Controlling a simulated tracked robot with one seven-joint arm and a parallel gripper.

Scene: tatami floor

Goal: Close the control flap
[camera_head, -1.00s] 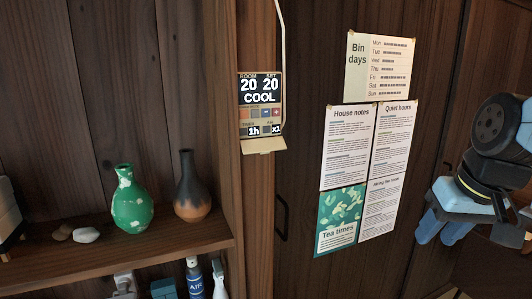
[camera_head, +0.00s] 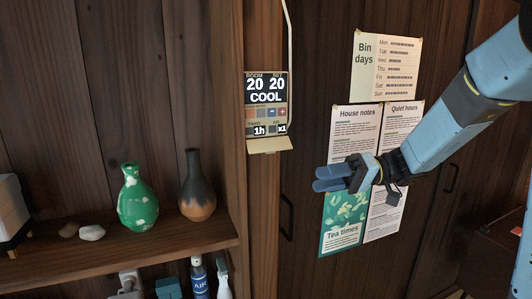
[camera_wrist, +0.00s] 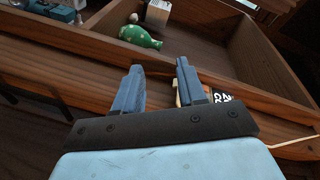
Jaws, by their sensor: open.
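The control panel (camera_head: 266,98) is a small wall unit on the wooden post, reading 20, 20 and COOL, with small buttons below. Its beige flap (camera_head: 269,145) sticks out from the bottom edge, open, leaving the buttons uncovered. My gripper (camera_head: 319,179) is open and empty, right of the flap and a little lower in the head view, its fingers pointing left. In the wrist view the gripper (camera_wrist: 159,68) has its fingers apart. The panel (camera_wrist: 222,97) shows there just beyond the right finger, which partly hides it and the flap.
A shelf (camera_head: 130,248) at left holds a green vase (camera_head: 137,198), a dark vase (camera_head: 196,187) and stones. Paper notices (camera_head: 385,68) hang on the dark door behind my gripper. A pale cable (camera_head: 288,40) runs up from the panel. A door handle (camera_head: 287,218) sits below right.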

